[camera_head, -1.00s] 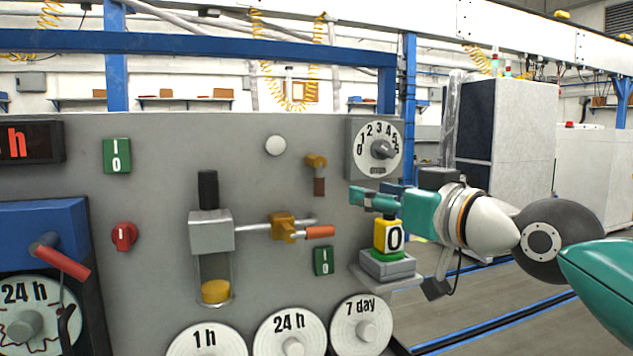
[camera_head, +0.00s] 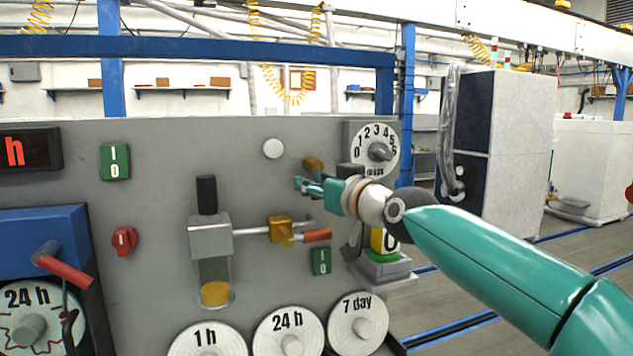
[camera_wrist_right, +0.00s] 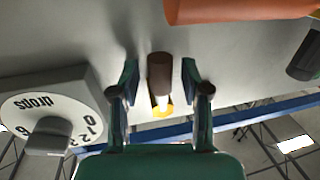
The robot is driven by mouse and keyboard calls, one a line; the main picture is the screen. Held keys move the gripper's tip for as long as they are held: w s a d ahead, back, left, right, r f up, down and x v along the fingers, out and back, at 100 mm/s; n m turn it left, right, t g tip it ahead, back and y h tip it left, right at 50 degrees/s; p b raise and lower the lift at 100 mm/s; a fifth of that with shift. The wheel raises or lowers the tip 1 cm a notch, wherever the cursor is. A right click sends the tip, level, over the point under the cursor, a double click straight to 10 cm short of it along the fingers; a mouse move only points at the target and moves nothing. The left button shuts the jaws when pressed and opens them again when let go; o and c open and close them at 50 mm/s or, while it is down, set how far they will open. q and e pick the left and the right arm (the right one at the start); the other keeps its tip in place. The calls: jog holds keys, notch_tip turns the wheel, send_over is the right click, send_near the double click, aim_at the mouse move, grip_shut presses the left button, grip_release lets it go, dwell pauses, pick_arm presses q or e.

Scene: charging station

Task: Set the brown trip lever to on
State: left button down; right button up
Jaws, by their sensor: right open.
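The brown trip lever's brass mount (camera_head: 312,163) sticks out of the grey panel, left of the 0–6 dial. In the head view my right gripper (camera_head: 305,185) hides its brown handle. In the upside-down right wrist view the brown handle (camera_wrist_right: 160,75) shows between the two fingers of my open right gripper (camera_wrist_right: 160,68), with a gap on each side. The handle points away from its bright yellow base, downward on the panel. My left gripper is not in view.
The 0–6 dial (camera_head: 379,151) is close to the right of the gripper. Below are an orange-handled lever (camera_head: 317,235), a green I/O plate (camera_head: 320,261) and a yellow counter block (camera_head: 377,239) on a small shelf. A white round knob (camera_head: 273,148) is up left.

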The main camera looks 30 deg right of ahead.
grip_shut()
dwell(0.3)
jog(key=shift+w+a, duration=0.1)
jog(key=shift+a, duration=0.1)
